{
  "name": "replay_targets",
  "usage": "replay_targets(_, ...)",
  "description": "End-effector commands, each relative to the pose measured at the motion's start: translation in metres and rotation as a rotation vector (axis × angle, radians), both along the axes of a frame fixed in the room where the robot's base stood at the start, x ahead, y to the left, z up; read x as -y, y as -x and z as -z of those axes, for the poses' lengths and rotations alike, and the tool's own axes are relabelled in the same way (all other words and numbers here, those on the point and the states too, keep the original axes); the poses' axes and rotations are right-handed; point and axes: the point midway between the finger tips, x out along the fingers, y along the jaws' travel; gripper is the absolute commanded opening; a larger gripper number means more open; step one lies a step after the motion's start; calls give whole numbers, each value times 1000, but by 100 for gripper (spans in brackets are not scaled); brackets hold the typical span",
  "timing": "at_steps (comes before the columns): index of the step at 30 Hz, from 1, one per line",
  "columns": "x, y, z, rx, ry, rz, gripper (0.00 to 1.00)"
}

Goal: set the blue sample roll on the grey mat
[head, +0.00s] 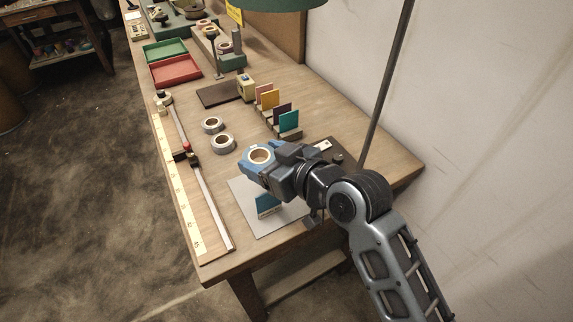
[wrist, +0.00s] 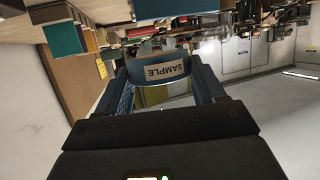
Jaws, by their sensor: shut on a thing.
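The blue sample roll (wrist: 158,69) shows in the wrist view between my gripper's two fingers, with a "SAMPLE" label on its side, upside down in the picture. In the head view the roll (head: 261,150) shows its pale inner ring facing up. My gripper (head: 256,161) is shut on the roll and holds it above the table, over the far edge of the grey mat. The grey mat (head: 242,197) lies flat at the near end of the table, partly hidden by my arm. A small blue card (head: 267,204) stands on the mat.
Two grey tape rolls (head: 222,143) lie just beyond my gripper. A rack of coloured cards (head: 288,122) stands behind them at right. A long rail (head: 205,195) runs along the left edge. Red (head: 176,70) and green (head: 165,50) trays lie farther off.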

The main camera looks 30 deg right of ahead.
Motion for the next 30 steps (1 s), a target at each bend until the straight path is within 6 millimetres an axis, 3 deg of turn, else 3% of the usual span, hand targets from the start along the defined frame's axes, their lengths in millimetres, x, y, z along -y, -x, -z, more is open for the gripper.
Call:
replay_targets(6,38,-21,25,0,-1,4,39)
replay_targets(10,49,-29,34,0,-1,0,39)
replay_targets(14,53,-31,39,0,-1,-1,39)
replay_targets(21,53,-30,72,-4,-2,-1,39)
replay_targets(30,53,-30,77,0,0,-1,39)
